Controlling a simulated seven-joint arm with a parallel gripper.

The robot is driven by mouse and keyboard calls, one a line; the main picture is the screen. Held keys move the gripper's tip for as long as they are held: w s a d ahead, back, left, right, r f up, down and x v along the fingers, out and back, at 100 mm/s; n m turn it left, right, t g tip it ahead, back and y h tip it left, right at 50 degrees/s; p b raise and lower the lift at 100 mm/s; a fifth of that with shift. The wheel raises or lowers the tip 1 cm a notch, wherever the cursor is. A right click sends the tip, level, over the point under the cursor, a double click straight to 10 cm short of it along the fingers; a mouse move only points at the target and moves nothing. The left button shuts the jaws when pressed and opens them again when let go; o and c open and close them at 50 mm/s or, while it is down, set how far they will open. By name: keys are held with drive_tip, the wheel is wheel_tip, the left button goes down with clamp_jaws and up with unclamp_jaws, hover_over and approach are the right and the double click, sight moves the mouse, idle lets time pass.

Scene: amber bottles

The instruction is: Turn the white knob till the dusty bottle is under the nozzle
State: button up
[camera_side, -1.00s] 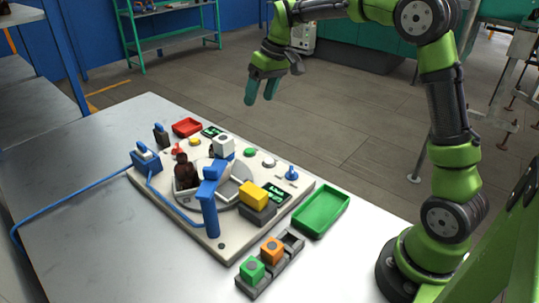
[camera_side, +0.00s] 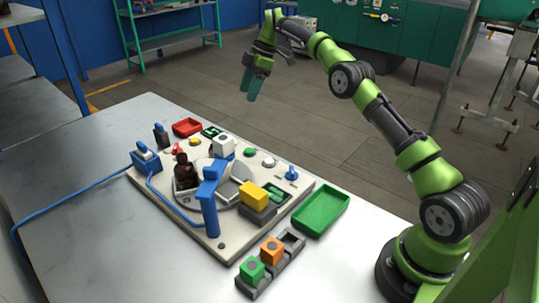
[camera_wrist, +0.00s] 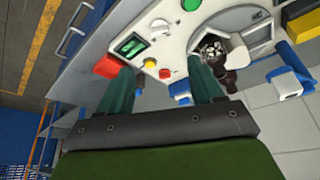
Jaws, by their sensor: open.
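A round white knob (camera_side: 268,161) sits on the panel between a green button and a blue switch. The nozzle is on a blue post (camera_side: 211,205) that arches over a grey turntable (camera_side: 190,203). A dark brown bottle (camera_side: 185,172) stands on the turntable, left of the post; it also shows in the wrist view (camera_wrist: 230,80). Whether it is dusty I cannot tell. The post hides part of the turntable. My gripper (camera_side: 251,84) is open and empty, high behind the panel, apart from everything. Its fingers also show in the wrist view (camera_wrist: 163,85).
A red tray (camera_side: 187,127) is behind, a green tray (camera_side: 321,211) at right. Green and orange blocks (camera_side: 271,250) sit in front. A blue cable crosses the left table.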

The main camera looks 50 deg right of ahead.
drive_tip(key=x, duration=1.6)
drive_tip(key=shift+a+r, duration=0.1)
drive_tip(key=shift+c, duration=0.3)
drive_tip(key=c, duration=1)
drive_tip(key=m, duration=0.3)
drive_tip(key=m+t+h, duration=0.1)
drive_tip(key=m, duration=0.1)
drive_tip(key=shift+s+a+m+t+h, duration=0.2)
drive_tip(key=shift+m+t+h, duration=0.1)
drive_tip(key=shift+m, duration=0.1)
drive_tip(key=m+h, duration=0.1)
drive_tip(key=m, duration=0.2)
drive_tip(key=m+h, duration=0.1)
drive_tip(key=m, duration=0.1)
drive_tip(key=shift+a+m+t, duration=0.1)
drive_tip(key=shift+m+t, duration=0.2)
drive_tip(key=shift+m, duration=0.1)
drive_tip(key=o, duration=1.1)
drive_tip(key=shift+c, duration=0.2)
